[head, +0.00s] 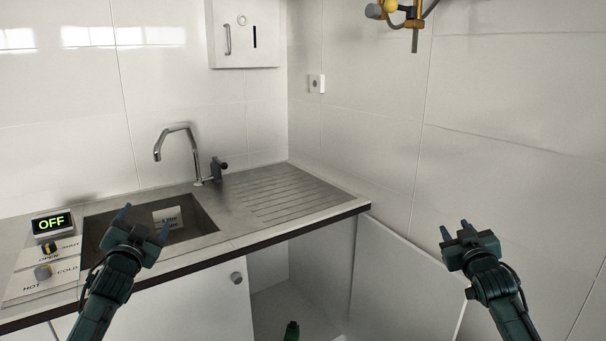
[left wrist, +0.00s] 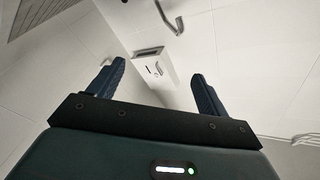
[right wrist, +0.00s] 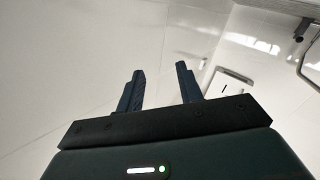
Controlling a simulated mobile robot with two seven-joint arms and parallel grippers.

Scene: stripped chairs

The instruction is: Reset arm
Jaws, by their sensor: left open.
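My left gripper (head: 146,222) is raised in front of the sink, with its two blue fingers apart and nothing between them. Its spread fingers also show in the left wrist view (left wrist: 155,85). My right gripper (head: 454,229) is raised at the right, in front of the tiled wall and near the open cabinet door. Its fingers are apart and empty, as the right wrist view (right wrist: 160,88) shows. Both grippers point upward and touch nothing visible.
The counter holds a sink (head: 193,218), a faucet (head: 178,128), a drainboard (head: 285,195) and a control panel (head: 42,270) with an OFF display (head: 52,223). A cabinet door (head: 400,275) stands open below. A green object (head: 292,331) is inside. A white box (head: 244,35) hangs on the wall.

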